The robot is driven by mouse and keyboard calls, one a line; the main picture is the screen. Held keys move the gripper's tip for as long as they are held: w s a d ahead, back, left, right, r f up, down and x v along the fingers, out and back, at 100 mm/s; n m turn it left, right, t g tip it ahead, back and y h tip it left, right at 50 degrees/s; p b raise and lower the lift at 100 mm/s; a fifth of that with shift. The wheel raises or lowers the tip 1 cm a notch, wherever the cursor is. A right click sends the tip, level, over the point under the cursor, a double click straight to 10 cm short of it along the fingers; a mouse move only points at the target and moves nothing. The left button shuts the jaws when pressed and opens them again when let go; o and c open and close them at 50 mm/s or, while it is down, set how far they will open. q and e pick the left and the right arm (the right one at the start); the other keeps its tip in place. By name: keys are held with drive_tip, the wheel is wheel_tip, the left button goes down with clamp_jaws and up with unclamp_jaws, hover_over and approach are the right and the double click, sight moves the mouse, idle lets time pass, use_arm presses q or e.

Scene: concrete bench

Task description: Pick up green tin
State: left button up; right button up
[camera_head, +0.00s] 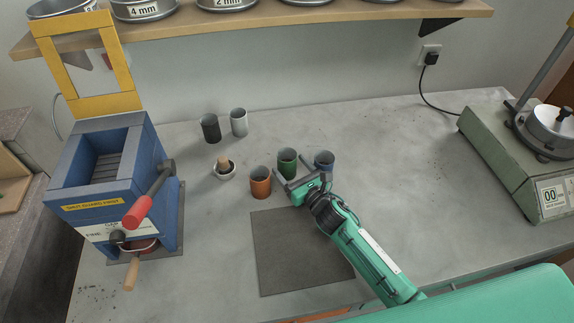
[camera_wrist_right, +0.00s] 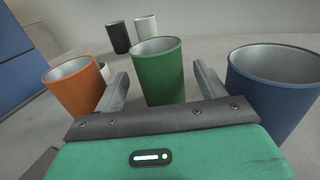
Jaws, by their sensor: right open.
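The green tin (camera_head: 287,161) stands upright on the bench, between an orange tin and a blue tin. In the right wrist view the green tin (camera_wrist_right: 159,74) is in the middle, just beyond and between the two fingers. My right gripper (camera_head: 297,180) is open on the near side of the green tin; its fingertips (camera_wrist_right: 158,82) lie to either side of the tin's near part. I cannot tell whether a finger touches it. The tin's lower part is partly hidden by the gripper in the head view. My left gripper is not in view.
The orange tin (camera_head: 260,183) and the blue tin (camera_head: 324,161) stand close on either side. A dark mat (camera_head: 290,262) lies in front. A blue machine (camera_head: 108,190) stands left.

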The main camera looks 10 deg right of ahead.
drive_tip(key=c, duration=1.2)
drive_tip(key=shift+r, duration=0.1)
